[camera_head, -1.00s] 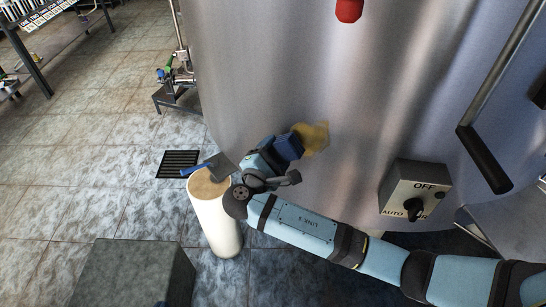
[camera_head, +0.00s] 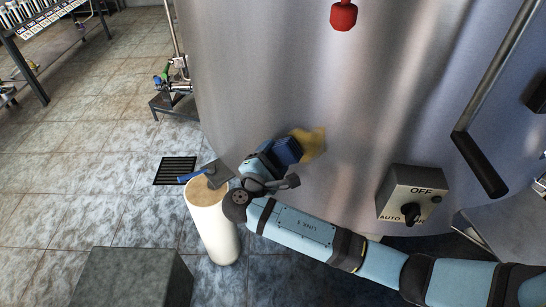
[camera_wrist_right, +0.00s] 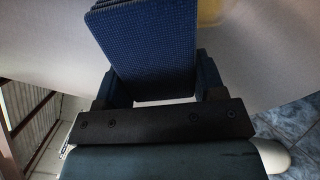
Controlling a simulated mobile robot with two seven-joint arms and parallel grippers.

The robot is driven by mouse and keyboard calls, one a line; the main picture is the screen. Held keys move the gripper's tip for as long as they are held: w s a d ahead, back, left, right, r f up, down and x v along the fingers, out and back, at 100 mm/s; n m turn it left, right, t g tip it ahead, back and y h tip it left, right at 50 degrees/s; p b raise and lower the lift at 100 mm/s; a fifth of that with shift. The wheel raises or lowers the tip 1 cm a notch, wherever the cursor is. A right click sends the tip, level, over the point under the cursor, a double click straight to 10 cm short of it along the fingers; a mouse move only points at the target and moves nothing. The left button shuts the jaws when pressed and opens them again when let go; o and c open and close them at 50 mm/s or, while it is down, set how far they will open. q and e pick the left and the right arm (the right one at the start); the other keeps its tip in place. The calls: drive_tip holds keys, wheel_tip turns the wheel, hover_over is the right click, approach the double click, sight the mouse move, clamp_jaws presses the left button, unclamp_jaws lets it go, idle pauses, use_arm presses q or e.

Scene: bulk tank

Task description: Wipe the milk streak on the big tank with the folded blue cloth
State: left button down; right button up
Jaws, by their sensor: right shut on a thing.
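The big steel tank (camera_head: 270,80) fills the upper right of the head view. A yellowish milk streak (camera_head: 312,143) marks its wall low down; a part of it also shows at the top of the right wrist view (camera_wrist_right: 210,10). My right gripper (camera_head: 276,160) is shut on the folded blue cloth (camera_head: 289,150), which is at the left edge of the streak and covers part of it. In the right wrist view the cloth (camera_wrist_right: 150,50) stands out between the fingers towards the tank wall. Whether the cloth touches the wall I cannot tell. My left gripper is not in view.
A cream post (camera_head: 213,225) with a blue-handled scraper (camera_head: 205,174) on top stands just left of my right gripper. A control box (camera_head: 411,195) and a black-gripped handle (camera_head: 480,165) are on the tank at right. A grey block (camera_head: 135,278) stands at front left.

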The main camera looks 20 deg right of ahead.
drive_tip(key=shift+x, duration=1.2)
drive_tip(key=shift+s+d+r+p, duration=0.2)
drive_tip(key=shift+s+d+p, duration=0.6)
drive_tip(key=shift+p, duration=0.45)
drive_tip(key=shift+s+d+f+p, duration=0.15)
drive_tip(key=shift+s+d+p, duration=0.35)
drive_tip(key=shift+s+d, duration=0.1)
